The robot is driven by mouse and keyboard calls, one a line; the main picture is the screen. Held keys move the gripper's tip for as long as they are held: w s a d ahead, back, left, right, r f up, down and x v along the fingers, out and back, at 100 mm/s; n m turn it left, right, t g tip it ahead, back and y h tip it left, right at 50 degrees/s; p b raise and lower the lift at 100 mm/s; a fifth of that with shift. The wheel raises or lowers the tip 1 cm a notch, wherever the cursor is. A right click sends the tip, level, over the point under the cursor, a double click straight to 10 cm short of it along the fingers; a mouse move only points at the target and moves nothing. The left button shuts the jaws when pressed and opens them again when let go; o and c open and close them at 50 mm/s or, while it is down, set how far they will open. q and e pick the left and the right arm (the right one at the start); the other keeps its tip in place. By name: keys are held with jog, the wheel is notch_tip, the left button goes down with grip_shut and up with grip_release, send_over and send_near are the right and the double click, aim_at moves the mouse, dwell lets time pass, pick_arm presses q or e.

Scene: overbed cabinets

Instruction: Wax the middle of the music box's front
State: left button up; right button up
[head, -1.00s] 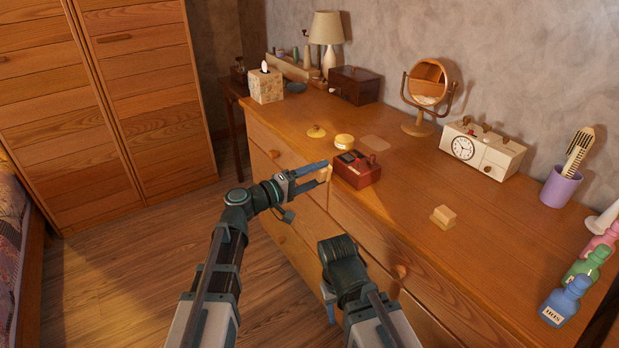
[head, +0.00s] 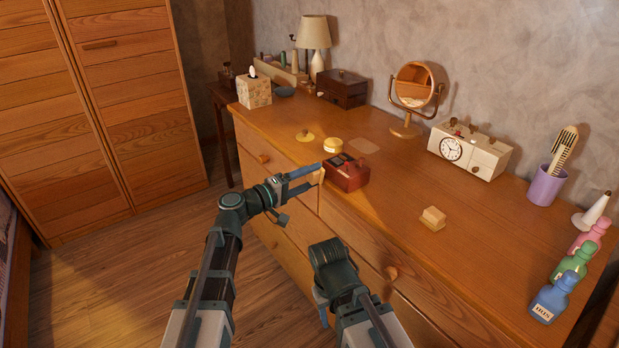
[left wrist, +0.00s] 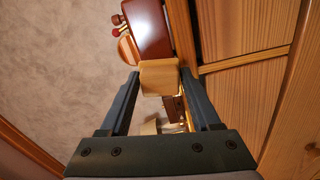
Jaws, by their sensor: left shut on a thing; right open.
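The music box (head: 346,176) is a small dark red box near the dresser's front edge, with a dark panel and a small knob on top. My left gripper (head: 313,176) is shut on a tan block (head: 321,176) at the left side of the music box. In the left wrist view the tan block (left wrist: 159,77) sits between the fingers, against or very near the red box (left wrist: 150,28); I cannot tell if they touch. The block hides part of the box's face. My right gripper (head: 321,302) is low before the dresser, open, partly hidden by its arm.
The top right of the music box is clear.

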pick_arm(q)
jog(key=shift+w+d, duration=0.25)
jog(key=shift+d, duration=0.1)
jog(key=shift+s+d, duration=0.4)
jog(key=shift+s, duration=0.25)
jog(key=shift+s+d, duration=0.35)
jog(key=shift+s, duration=0.3)
jog(key=shift+s+d, duration=0.25)
jog(key=shift+s, duration=0.1)
jog(key=shift+s+d, duration=1.2)
jog(key=shift+s, duration=0.25)
jog(key=shift+w, duration=0.1)
